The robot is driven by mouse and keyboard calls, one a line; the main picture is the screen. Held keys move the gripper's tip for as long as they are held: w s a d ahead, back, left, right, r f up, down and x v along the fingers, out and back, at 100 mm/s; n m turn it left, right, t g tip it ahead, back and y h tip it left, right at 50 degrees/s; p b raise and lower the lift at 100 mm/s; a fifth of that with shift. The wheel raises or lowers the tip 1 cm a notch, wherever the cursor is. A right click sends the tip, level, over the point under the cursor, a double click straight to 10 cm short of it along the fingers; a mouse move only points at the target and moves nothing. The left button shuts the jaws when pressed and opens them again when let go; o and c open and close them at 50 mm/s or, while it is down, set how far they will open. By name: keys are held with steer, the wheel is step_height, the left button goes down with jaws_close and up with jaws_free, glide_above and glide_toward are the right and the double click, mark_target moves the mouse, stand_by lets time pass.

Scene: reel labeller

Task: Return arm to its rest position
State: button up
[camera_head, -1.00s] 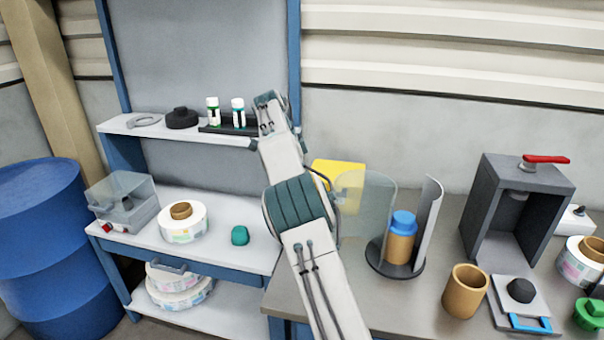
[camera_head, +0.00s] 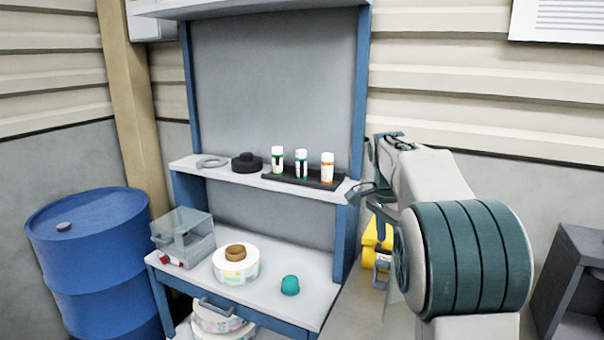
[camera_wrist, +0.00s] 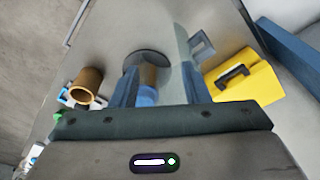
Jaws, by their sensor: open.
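My gripper (camera_head: 370,203) is at the end of my raised arm in the head view, in front of the right post of the blue-framed bench. In the wrist view its two fingers (camera_wrist: 157,82) stand apart with nothing held. The blue-capped bottle (camera_wrist: 147,94) shows between the fingers, on the dark round base (camera_wrist: 147,58) below. My arm covers much of the right side of the head view and hides most of the grey table there.
The bench's shelf (camera_head: 225,174) carries three small bottles in a black rack (camera_head: 310,179). A reel (camera_head: 236,266) and a clear box (camera_head: 183,238) stand below. A blue drum (camera_head: 95,265) stands left.

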steer(key=s+a+f+n+t, duration=0.1)
steer(key=s+n, duration=0.3)
steer(key=s, duration=0.5)
steer(key=s+a+f+n+t+y, duration=0.1)
steer(key=s+f+n, duration=0.3)
steer(key=s, duration=0.6)
steer(key=s+a+f+n+t, duration=0.1)
steer(key=s+a+f+n, duration=0.2)
steer(key=s, duration=0.7)
steer(key=n, duration=0.2)
steer(key=shift+s+f+n+y, duration=0.15)
steer(key=shift+f+n+y, duration=0.05)
steer(key=shift+n+y, duration=0.1)
